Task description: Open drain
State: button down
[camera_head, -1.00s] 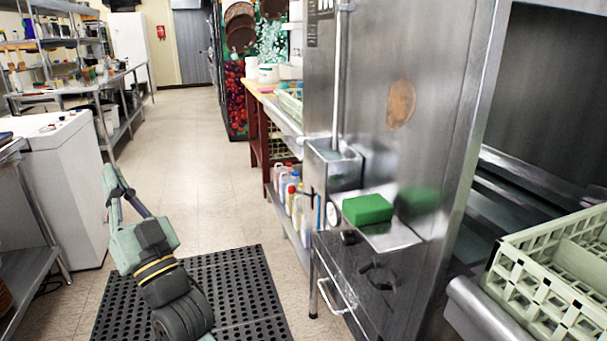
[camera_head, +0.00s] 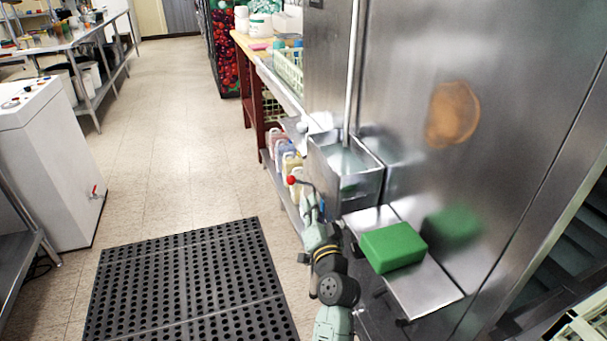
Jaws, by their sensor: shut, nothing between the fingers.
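A lever with a red ball knob (camera_head: 292,180) sticks out at the lower left of the open metal box (camera_head: 345,180) on the steel machine's side. It looks like the drain handle, though no label shows. My gripper (camera_head: 308,200) is just below and right of the red knob, in front of the machine. Its fingers are small in the picture and look shut and empty. I cannot tell whether they touch the lever. My arm hides part of the machine below the box.
A green block (camera_head: 393,247) rests on a metal ledge (camera_head: 425,290) right of my arm. Several bottles (camera_head: 290,165) stand on a low shelf behind the lever. A black mat (camera_head: 190,285) lies on the floor. A white cabinet (camera_head: 45,170) with a red valve stands left. The aisle is clear.

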aim_at(301, 183)
jog(key=shift+r, duration=0.1)
jog(key=p+x, duration=0.3)
jog(key=x, duration=0.7)
jog(key=shift+a+b, duration=0.15)
jog(key=shift+b, duration=0.2)
jog(key=shift+a+f+n+b, duration=0.1)
jog(key=shift+f+n+b, duration=0.25)
jog(key=shift+n+b, duration=0.25)
jog(key=shift+s+a+f+n+b, duration=0.2)
jog(key=shift+f+n+b, duration=0.1)
jog(key=shift+b, duration=0.8)
notch_tip(301, 183, down, 6)
jog(key=a+n+y+b, duration=0.2)
jog(key=n+b, duration=0.8)
jog(key=b, duration=1.2)
jog(key=shift+s+f+n+y+b, duration=0.25)
jog(key=shift+s+n+y+b, duration=0.05)
jog(key=shift+y, duration=0.2)
